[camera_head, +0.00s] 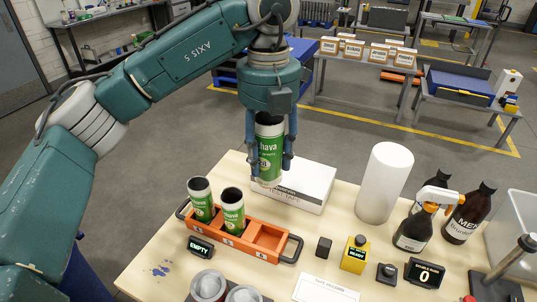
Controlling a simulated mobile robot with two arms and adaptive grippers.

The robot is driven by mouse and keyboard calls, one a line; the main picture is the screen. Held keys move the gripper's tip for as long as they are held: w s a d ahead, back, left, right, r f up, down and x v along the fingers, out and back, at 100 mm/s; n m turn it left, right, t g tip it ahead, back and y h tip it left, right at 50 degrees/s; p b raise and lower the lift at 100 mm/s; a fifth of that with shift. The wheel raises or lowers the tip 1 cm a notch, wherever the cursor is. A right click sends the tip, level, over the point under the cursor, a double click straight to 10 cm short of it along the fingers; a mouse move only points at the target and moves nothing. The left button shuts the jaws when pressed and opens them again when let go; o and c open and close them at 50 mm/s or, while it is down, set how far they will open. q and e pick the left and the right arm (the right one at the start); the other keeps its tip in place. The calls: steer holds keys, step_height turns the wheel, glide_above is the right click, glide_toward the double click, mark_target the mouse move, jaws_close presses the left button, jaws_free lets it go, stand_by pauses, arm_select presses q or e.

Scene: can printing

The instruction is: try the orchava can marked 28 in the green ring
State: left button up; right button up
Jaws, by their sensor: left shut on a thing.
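My left gripper (270,160) is shut on a green and white can (270,150) with dark open top. The can is upright, and its label shows the letters "hava"; I cannot read a 28 on it. It is held in the air in front of a white box (298,186). Two similar green cans, a left one (201,200) and a right one (233,211), stand in an orange tray (265,240) with black end handles. The tray's right part is empty. I cannot make out a green ring. My right gripper is not in view.
Near the front are an "EMPTY" display (200,248), two round grey fixtures (208,286), a yellow "READY" device (355,255) and a counter showing 0 (424,273). A white cylinder (385,183), spray bottle (415,231) and dark bottle (468,214) stand right. A clear bin (512,240) is far right.

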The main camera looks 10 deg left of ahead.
arm_select(q)
steer(key=shift+r+p, duration=0.95)
steer(key=shift+r, duration=0.5)
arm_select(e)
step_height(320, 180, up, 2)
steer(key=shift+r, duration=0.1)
